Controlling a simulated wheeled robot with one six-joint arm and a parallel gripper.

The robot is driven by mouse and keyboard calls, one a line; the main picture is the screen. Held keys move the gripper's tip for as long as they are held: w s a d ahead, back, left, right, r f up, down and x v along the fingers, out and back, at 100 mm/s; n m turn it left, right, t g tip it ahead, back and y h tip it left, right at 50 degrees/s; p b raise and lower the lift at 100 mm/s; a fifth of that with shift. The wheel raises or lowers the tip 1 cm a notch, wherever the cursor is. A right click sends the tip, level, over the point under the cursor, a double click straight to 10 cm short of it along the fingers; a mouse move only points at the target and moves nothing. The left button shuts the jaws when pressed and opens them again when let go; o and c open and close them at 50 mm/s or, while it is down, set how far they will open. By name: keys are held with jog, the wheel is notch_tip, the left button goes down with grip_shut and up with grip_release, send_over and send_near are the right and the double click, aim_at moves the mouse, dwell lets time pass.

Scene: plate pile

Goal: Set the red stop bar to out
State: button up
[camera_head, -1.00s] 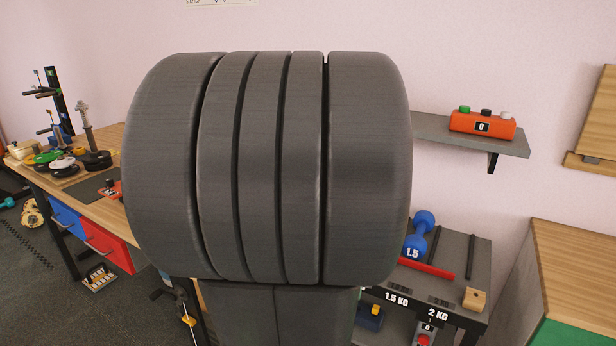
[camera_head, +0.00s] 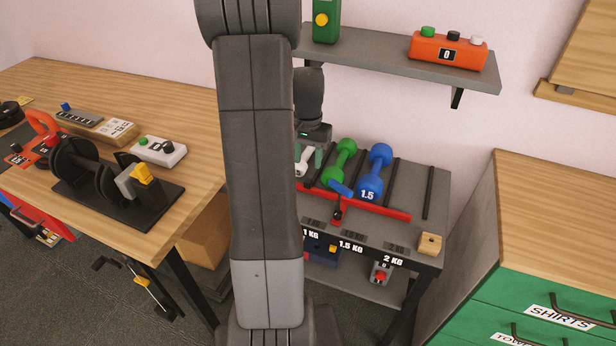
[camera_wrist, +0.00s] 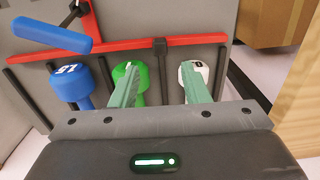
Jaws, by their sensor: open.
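The red stop bar (camera_head: 385,209) runs across the front of the sloped grey dumbbell rack (camera_head: 430,163), in front of the dumbbells. A blue handle (camera_head: 341,190) is joined near it. In the head view my gripper (camera_head: 313,155) is partly hidden by my arm.
A blue 1.5 dumbbell (camera_head: 376,170) lies right of the green one. An orange button box (camera_head: 447,53) sits on the wall shelf (camera_head: 380,68) above. A wooden workbench (camera_head: 170,100) with equipment stands left; a green-drawered cabinet (camera_head: 560,290) stands right. The rack's right lane is empty.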

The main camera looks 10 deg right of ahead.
aim_at(308, 181)
notch_tip(308, 181, down, 8)
jog(key=shift+c, duration=0.2)
